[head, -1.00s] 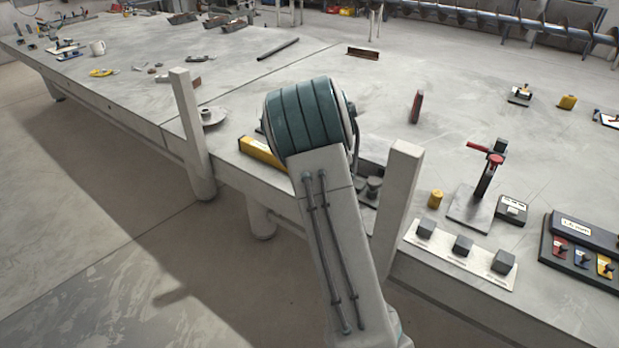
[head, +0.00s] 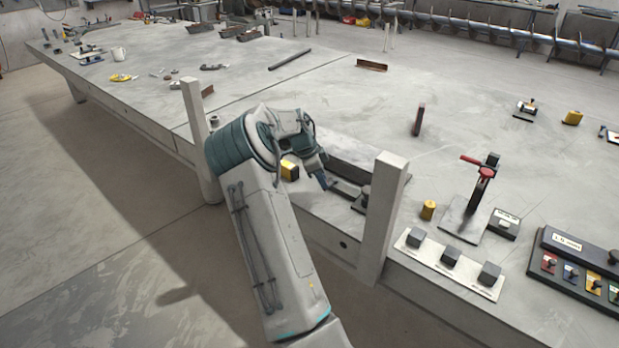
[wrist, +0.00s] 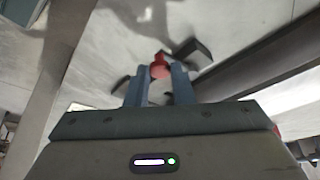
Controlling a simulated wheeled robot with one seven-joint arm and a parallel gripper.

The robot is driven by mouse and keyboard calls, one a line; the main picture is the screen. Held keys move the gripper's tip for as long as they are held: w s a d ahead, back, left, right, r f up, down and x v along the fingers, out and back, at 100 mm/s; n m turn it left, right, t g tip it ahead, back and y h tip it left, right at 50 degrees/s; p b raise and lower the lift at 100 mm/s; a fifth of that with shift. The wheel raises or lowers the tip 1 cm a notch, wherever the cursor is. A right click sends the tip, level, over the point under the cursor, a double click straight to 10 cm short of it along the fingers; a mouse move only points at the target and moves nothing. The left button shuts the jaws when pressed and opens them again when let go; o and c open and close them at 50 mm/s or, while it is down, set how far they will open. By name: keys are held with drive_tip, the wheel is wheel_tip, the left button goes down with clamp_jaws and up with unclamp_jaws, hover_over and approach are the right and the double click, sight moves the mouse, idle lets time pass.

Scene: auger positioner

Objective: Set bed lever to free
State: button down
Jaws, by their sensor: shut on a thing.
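A red round knob (wrist: 159,68), which I take to be the bed lever's end, sits between my fingertips in the wrist view. My gripper (wrist: 160,82) is shut on it; its two blue-grey fingers stand on either side. In the head view my gripper (head: 325,181) is low at the table's near edge, beside a dark fixture (head: 362,200). The knob and lever cannot be made out in the head view, and the lever's setting and any label cannot be read.
A pale upright post (head: 385,215) stands right of my gripper, and another post (head: 194,120) stands left of my arm. A yellow block (head: 290,170) is close beside the wrist.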

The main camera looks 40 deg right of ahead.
drive_tip(key=shift+w+r, duration=0.1)
idle(0.3)
drive_tip(key=c, duration=1.3)
unclamp_jaws()
drive_tip(key=shift+o, duration=0.2)
drive_tip(key=v, duration=1.3)
drive_tip(key=shift+r, duration=0.35)
drive_tip(key=shift+a, duration=0.15)
